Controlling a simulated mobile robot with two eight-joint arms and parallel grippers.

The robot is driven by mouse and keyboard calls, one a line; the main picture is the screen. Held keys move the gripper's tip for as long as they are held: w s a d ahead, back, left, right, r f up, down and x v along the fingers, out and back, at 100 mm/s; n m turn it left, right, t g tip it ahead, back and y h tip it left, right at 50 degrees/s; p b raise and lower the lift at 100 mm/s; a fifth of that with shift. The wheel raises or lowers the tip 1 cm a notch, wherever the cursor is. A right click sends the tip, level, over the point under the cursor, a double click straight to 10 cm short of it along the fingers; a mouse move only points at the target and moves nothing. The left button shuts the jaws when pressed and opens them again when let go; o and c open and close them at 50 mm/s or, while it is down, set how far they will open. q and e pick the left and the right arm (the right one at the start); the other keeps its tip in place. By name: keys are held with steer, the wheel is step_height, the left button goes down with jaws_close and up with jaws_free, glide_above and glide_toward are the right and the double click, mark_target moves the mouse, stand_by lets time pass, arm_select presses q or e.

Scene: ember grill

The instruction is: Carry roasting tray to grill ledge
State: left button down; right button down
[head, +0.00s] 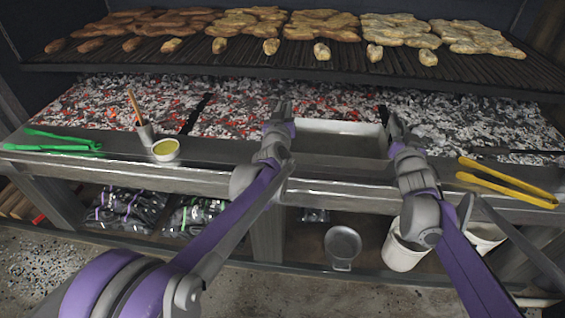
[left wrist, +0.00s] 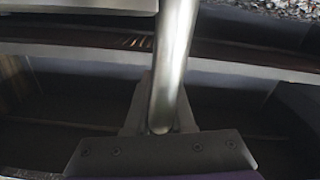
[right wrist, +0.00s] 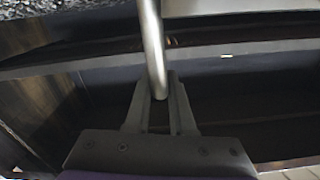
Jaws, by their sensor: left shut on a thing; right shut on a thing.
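The roasting tray (head: 340,127) is a shallow metal pan with a pale inner wall, held level between my two grippers in the head view. It lies over the back of the grill ledge (head: 215,180) and the near edge of the coals; I cannot tell if it touches the ledge. My left gripper (head: 281,110) is at its left end, shut on a round metal handle bar (left wrist: 170,70). My right gripper (head: 397,124) is at its right end, shut on the other handle bar (right wrist: 152,45). The fingertips are partly hidden by the bars in the wrist views.
Green tongs (head: 50,146), a cup with a brush (head: 145,133) and a bowl of yellow sauce (head: 166,150) stand on the ledge at left. Yellow tongs (head: 508,183) lie at right. The food-covered grate (head: 300,62) is above the coals. A shelf below holds bags (head: 130,209) and buckets (head: 403,250).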

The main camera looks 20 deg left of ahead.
arm_select(q)
steer(key=shift+d, duration=0.25)
arm_select(e)
steer(key=shift+a, duration=0.25)
